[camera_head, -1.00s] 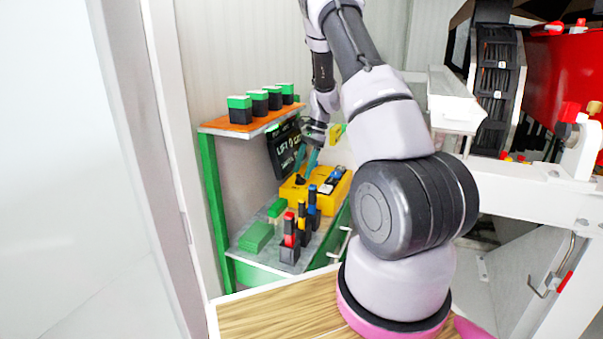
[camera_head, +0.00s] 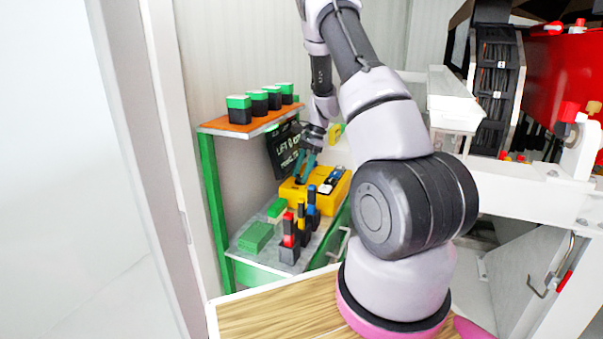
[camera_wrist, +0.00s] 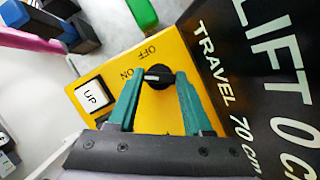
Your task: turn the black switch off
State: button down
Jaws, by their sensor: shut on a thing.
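The black switch (camera_wrist: 158,78) is a round knob with a white mark on the yellow control box (camera_wrist: 100,70). "OFF" and "ON" are printed beside it in the wrist view. The mark lies roughly across the picture; which label it points to is hard to tell. My gripper (camera_wrist: 161,76) has its two teal fingers on either side of the knob and is shut on it. In the head view my gripper (camera_head: 303,170) reaches down to the yellow box (camera_head: 328,194), and its fingers hide the switch there.
A white "UP" button (camera_wrist: 92,96) sits beside the switch. A black sign (camera_head: 285,150) stands close behind the box. Red, yellow and blue upright items (camera_head: 290,232) and green blocks (camera_head: 256,237) stand in front. Several green-topped black blocks (camera_head: 257,103) line the shelf above.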

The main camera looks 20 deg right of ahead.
jog(key=m+t, duration=0.1)
jog(key=m, duration=0.1)
jog(key=m+t, duration=0.1)
jog(key=m, duration=0.2)
jog(key=shift+s+m, duration=0.2)
jog(key=shift+m, duration=0.1)
jog(key=m+t, duration=0.1)
jog(key=m, duration=0.2)
jog(key=m+t+h, duration=0.1)
jog(key=m, duration=0.1)
jog(key=shift+s+a+m, duration=0.1)
jog(key=shift+m, duration=0.3)
jog(key=c, duration=0.6)
grip_release()
jog(key=shift+r, duration=0.15)
